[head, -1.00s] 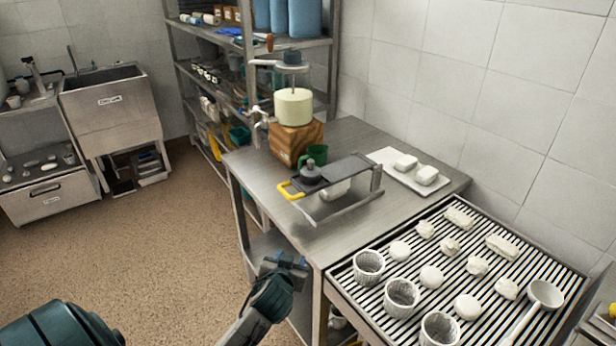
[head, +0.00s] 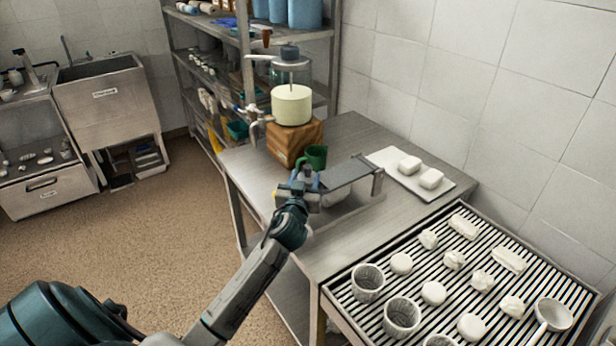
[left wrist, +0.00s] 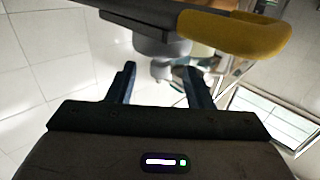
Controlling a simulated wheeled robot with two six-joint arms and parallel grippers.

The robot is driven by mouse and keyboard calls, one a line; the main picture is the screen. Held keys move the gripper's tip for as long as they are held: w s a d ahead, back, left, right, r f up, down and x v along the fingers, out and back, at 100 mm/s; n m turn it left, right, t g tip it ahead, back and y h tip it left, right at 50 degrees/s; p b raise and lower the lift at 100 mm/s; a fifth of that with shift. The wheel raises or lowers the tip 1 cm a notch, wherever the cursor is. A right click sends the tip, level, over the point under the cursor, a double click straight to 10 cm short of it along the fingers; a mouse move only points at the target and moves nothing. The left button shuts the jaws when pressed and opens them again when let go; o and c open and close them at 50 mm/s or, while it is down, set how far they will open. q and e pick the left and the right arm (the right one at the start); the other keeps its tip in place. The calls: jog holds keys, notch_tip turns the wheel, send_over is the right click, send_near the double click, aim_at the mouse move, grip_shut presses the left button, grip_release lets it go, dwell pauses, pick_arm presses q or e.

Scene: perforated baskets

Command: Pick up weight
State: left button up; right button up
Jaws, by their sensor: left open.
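The weight (left wrist: 160,47) is a dark grey round body with a knob. In the left wrist view it appears upside down, under the dark press arm and beside its yellow handle (left wrist: 237,36). My left gripper (left wrist: 160,80) is open, with its two fingers on either side of the knob's line and no clear contact. My right gripper is not in view.
The press stands on a steel table (head: 345,240). A green mug (head: 316,155) and a wooden block (head: 290,143) are close behind my gripper. A white board (head: 392,160) with two white blocks is at the right. A slatted rack (head: 350,302) holds cups and several white lumps.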

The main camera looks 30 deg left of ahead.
aim_at(309, 167)
pick_arm(q)
jog(key=shift+w+a, duration=0.1)
jog(key=shift+w, duration=0.15)
jog(key=p+x, duration=0.1)
jog(key=x, duration=0.3)
jog(key=shift+w+a+p, duration=0.1)
jog(key=shift+w+p, duration=0.15)
jog(key=shift+p, duration=0.1)
jog(key=shift+w+a+f, duration=0.1)
jog(key=shift+w+a, duration=0.1)
jog(key=shift+w, duration=0.25)
jog(key=shift+s, duration=0.1)
jog(key=c, duration=0.6)
grip_shut()
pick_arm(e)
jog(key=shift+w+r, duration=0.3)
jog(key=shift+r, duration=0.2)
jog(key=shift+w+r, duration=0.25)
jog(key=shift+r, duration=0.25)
